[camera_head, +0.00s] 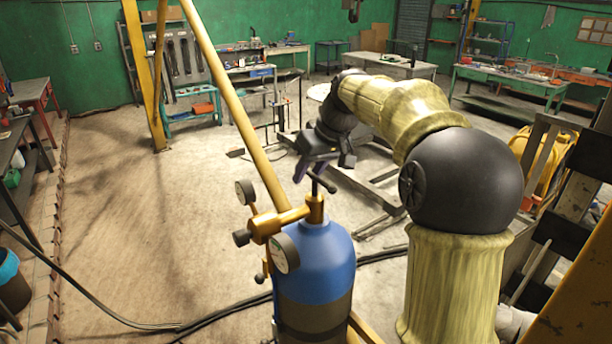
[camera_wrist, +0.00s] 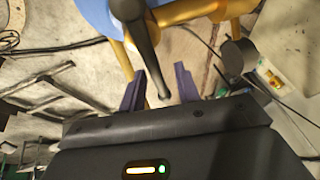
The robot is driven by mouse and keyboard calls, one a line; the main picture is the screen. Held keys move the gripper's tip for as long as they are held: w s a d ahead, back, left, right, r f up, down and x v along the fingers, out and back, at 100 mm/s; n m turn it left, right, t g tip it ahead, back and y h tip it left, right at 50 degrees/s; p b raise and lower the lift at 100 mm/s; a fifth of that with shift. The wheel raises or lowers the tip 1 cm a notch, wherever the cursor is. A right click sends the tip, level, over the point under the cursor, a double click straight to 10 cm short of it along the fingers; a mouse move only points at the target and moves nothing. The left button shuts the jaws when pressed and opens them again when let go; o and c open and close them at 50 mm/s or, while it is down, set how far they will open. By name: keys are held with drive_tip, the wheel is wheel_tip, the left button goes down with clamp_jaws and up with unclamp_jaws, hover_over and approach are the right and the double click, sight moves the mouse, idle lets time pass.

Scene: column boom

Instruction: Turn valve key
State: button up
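The dark valve key (camera_head: 322,182) is a bar on a short stem on top of the brass valve (camera_head: 315,208) of a blue-topped gas cylinder (camera_head: 325,262). In the wrist view the key (camera_wrist: 146,48) runs down from the top, and its tip lies between my two purple fingers. My gripper (camera_head: 312,166) is just above and behind the key in the head view. In the wrist view my gripper (camera_wrist: 160,72) is open, with a gap on both sides of the key. I cannot tell whether a finger touches it or how deep it sits.
Two gauges (camera_head: 285,253) and a brass regulator (camera_head: 280,222) stick out left of the valve. A yellow slanted pole (camera_head: 232,95) passes behind the cylinder. Black hoses (camera_head: 225,318) lie on the floor. Open floor (camera_head: 150,220) spreads to the left.

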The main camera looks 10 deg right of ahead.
drive_tip(key=shift+x, duration=0.85)
drive_tip(key=shift+f, duration=0.35)
clamp_jaws()
